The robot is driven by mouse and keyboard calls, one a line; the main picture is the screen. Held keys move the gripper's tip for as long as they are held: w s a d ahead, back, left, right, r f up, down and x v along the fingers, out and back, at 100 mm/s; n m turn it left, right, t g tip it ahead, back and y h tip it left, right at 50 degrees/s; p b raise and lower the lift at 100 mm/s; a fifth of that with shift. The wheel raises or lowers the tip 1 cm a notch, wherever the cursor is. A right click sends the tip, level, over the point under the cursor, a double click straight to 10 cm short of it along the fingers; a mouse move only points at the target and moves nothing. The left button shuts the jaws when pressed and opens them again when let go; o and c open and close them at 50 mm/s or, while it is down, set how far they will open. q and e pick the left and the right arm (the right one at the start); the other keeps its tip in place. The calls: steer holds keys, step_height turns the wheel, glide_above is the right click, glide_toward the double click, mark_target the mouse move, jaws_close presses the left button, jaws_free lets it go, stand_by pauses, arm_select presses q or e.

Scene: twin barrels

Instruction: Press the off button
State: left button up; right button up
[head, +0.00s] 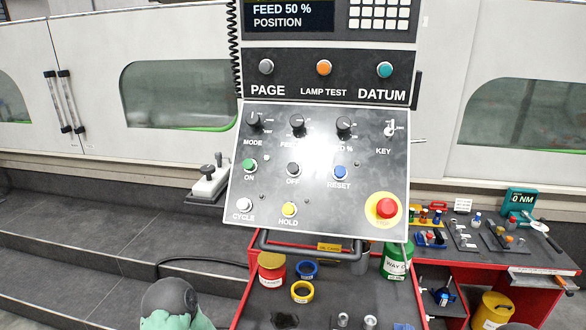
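The off button (293,169) is a small dark round button above the label OFF, in the middle of the tilted grey control panel (330,205). The green ON button (249,165) is to its left and the blue RESET button (340,172) to its right. Nothing covers the off button. Neither my left nor my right gripper can be made out in the head view.
A yellow HOLD button (289,209), a white CYCLE button (245,205) and a red emergency stop (386,208) sit lower on the panel. A handle bar (300,249) runs below it. A red tool cart (466,285) stands at right. Space before the buttons looks clear.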

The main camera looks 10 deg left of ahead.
arm_select(q)
jaws_close()
stand_by(1.0)
